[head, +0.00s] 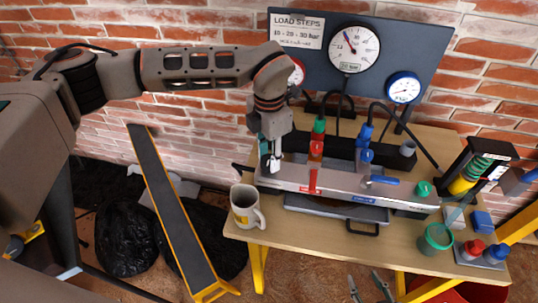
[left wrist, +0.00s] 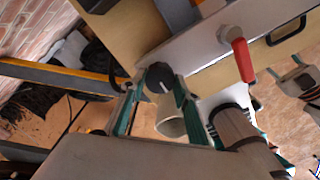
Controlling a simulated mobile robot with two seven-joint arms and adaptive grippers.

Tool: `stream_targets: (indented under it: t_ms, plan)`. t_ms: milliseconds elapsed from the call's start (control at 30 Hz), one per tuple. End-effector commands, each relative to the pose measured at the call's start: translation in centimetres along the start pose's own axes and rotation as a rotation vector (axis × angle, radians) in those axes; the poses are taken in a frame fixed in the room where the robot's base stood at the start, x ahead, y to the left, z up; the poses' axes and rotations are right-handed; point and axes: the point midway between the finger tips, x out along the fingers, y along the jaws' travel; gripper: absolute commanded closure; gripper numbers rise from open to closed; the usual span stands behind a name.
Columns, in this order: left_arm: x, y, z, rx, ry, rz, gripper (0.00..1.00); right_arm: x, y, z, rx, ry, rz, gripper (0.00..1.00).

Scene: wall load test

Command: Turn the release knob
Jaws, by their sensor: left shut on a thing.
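The release knob (left wrist: 158,78) is dark and round with a white mark. In the left wrist view it sits between the teal pads of my left gripper (left wrist: 152,100), which is shut on it. In the head view my left gripper (head: 272,162) points down over the left end of the long grey block (head: 335,182) on the bench, and it hides most of the knob there. My right gripper (head: 371,288) shows only as two spread fingertips at the bottom edge of the head view. It looks open and empty, in front of the bench.
A white mug (head: 246,207) stands at the bench's front left, close below my left gripper. A red lever (head: 314,165) and a blue lever (head: 382,180) are on the block. A gauge board (head: 365,65) stands behind. A green cup (head: 436,238) stands front right.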

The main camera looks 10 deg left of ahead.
Motion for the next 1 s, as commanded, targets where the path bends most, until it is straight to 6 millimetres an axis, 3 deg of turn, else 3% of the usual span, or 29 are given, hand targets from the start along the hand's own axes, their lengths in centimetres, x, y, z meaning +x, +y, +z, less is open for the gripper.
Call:
stream_targets:
  t_ms: [367, 1000]
  plan:
    - [0.02, 0.01, -0.02, -0.143, 0.001, 0.000, 0.90, 0.01, 0.00, 0.05, 0.000, -0.001, 0.000, 0.60]
    - [0.00, -0.01, -0.02, -0.733, 0.001, 0.000, 0.90, 0.12, -0.05, 0.25, 0.001, -0.001, 0.000, 0.60]
